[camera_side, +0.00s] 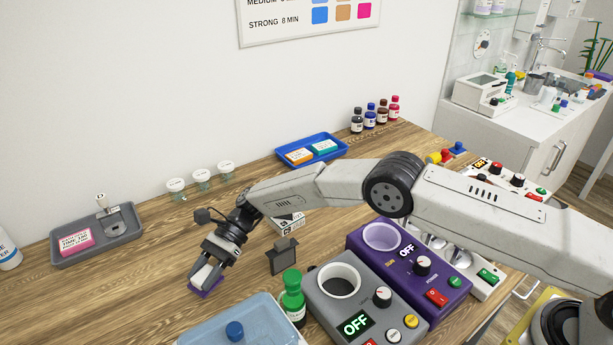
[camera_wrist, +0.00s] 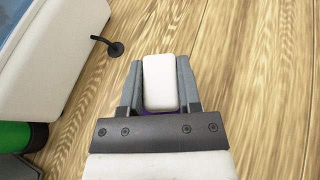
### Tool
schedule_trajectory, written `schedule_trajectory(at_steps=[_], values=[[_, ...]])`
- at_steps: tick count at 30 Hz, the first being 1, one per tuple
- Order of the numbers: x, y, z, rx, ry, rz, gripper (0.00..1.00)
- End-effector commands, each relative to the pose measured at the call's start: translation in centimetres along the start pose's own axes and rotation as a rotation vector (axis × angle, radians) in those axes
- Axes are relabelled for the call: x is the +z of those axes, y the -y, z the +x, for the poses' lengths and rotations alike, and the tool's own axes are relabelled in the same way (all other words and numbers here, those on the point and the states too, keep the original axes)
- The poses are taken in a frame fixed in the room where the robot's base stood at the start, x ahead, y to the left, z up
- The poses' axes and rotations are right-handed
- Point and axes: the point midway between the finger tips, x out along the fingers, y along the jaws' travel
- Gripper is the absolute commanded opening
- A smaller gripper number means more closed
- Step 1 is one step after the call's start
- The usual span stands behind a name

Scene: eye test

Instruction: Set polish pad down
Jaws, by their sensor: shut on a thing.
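The polish pad, a white block with a purple layer, is between the jaws of my gripper (camera_side: 208,271) in the side view. Its purple part (camera_side: 204,290) shows at the lower end, at or just above the wooden table (camera_side: 130,300); I cannot tell whether it touches. In the wrist view my gripper (camera_wrist: 159,80) is shut on the pad (camera_wrist: 160,88), with a grey finger along each side. The pad's white face is toward the camera and a little purple shows near the palm.
A grey tray (camera_side: 128,235) with a pink block stands at left. A blue tray (camera_side: 342,151) with orange and teal blocks is behind. A blue-lidded box (camera_side: 260,320), a green-capped bottle (camera_side: 292,285) and grey and purple machines (camera_side: 362,265) stand right of my gripper. Table left of it is clear.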

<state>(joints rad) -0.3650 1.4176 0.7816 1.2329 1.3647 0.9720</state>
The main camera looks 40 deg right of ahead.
Motion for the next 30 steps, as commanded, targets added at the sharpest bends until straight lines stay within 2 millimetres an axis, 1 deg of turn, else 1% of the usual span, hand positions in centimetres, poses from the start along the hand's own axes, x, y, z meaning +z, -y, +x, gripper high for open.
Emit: schedule_trajectory(at_steps=[3, 7, 21, 22, 23, 24, 25, 30], values=[[-1.2, 0.0, 0.5, 0.0, 0.0, 0.001, 0.0], [-1.8, 0.0, 0.8, 0.0, 0.0, 0.0, 0.0], [-2.2, 0.0, 0.9, 0.0, 0.0, 0.0, 0.0], [-2.2, 0.0, 0.9, 0.0, 0.0, 0.0, 0.49], [-2.2, 0.0, 0.9, 0.0, 0.0, 0.0, 0.59], [-2.2, 0.0, 0.9, 0.0, 0.0, 0.0, 0.72], [-2.2, 0.0, 0.9, 0.0, 0.0, 0.0, 0.78], [-2.2, 0.0, 0.9, 0.0, 0.0, 0.0, 0.78]])
